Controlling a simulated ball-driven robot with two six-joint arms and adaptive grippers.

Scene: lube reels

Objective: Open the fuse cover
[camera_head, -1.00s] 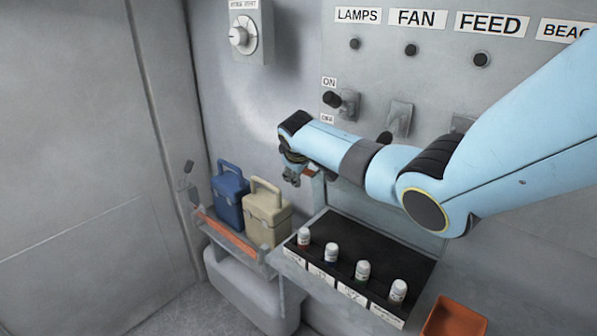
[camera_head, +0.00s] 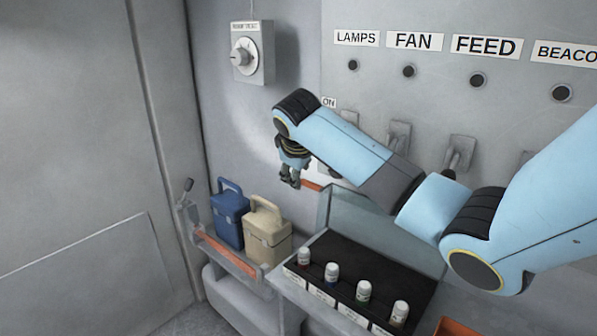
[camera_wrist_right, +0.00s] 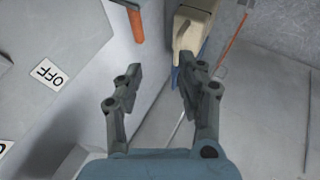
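The fuse cover (camera_head: 372,225) is a pale, see-through panel standing raised at the back of the black fuse tray (camera_head: 345,248). Several white-capped fuses (camera_head: 363,291) stand exposed along the tray's front. An orange handle (camera_head: 312,185) shows near the cover's upper left corner, and in the right wrist view (camera_wrist_right: 136,22) at the top. My right gripper (camera_head: 291,182) points down just left of the handle. In the right wrist view its two fingers (camera_wrist_right: 160,88) are apart with nothing between them. My left gripper is not in view.
Blue (camera_head: 229,215) and beige (camera_head: 265,232) cases stand on a shelf left of the tray, with an orange strip (camera_head: 228,247) along its front. Switches (camera_head: 400,138) line the wall behind my right arm. A dial box (camera_head: 252,52) hangs upper left.

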